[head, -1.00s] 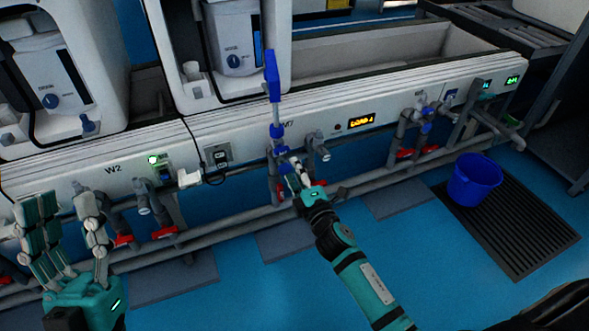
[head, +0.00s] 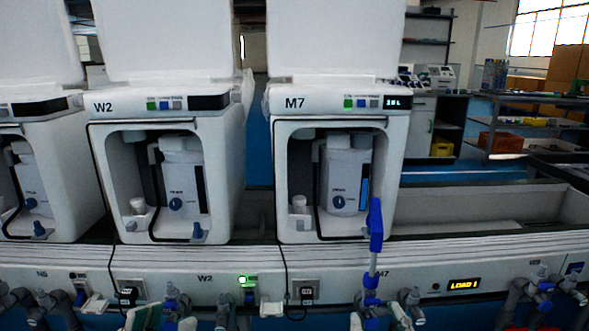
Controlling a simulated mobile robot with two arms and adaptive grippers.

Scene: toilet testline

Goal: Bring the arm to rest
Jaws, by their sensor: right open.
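Only the fingertips of my grippers show, at the bottom edge of the head view. My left gripper (head: 168,319) is below the W2 label with its fingers apart, open and seemingly empty. My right gripper (head: 378,321) is below the blue-handled upright fitting (head: 376,225) on the M7 section. Its fingers are apart, and I cannot tell how far it is from the pipework behind it. The arms and palms are out of view.
White test stations W2 (head: 104,175) and M7 (head: 283,180) stand behind a long white panel (head: 205,262). Valves (head: 543,290) and pipes line its lower front. An orange display (head: 464,285) reads "LOAD". An open trough (head: 480,215) is at right; shelves stand far back.

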